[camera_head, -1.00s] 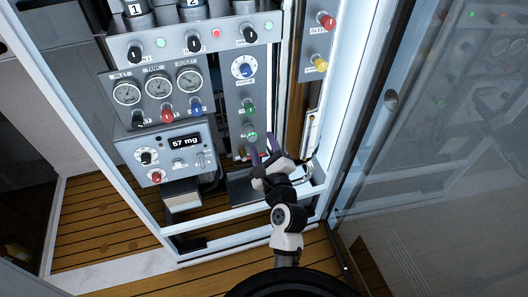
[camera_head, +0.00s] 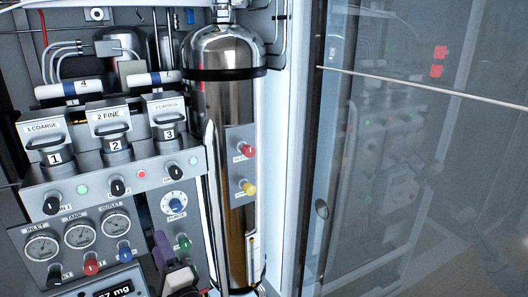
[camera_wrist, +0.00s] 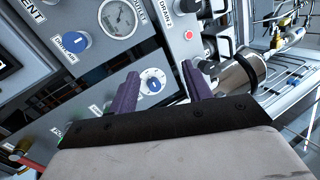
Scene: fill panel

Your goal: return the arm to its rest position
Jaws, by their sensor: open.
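My gripper (camera_head: 166,262) shows at the bottom of the head view, with one purple finger clearly visible beside the green knob (camera_head: 183,241). In the wrist view my gripper (camera_wrist: 160,88) shows two purple fingers spread apart, with nothing between them that I can see held. It points at the grey panel, near the blue PURGE knob (camera_wrist: 153,86). That same knob also shows in the head view (camera_head: 176,205). Most of my arm is out of the head view. Whether the fingers touch the panel I cannot tell.
A tall metal cylinder (camera_head: 224,120) stands right of the panel, with a red knob (camera_head: 249,151) and a yellow knob (camera_head: 249,188) in front. Three gauges (camera_head: 79,236) and numbered filter housings (camera_head: 114,136) are at left. A glass door (camera_head: 400,180) stands open at right.

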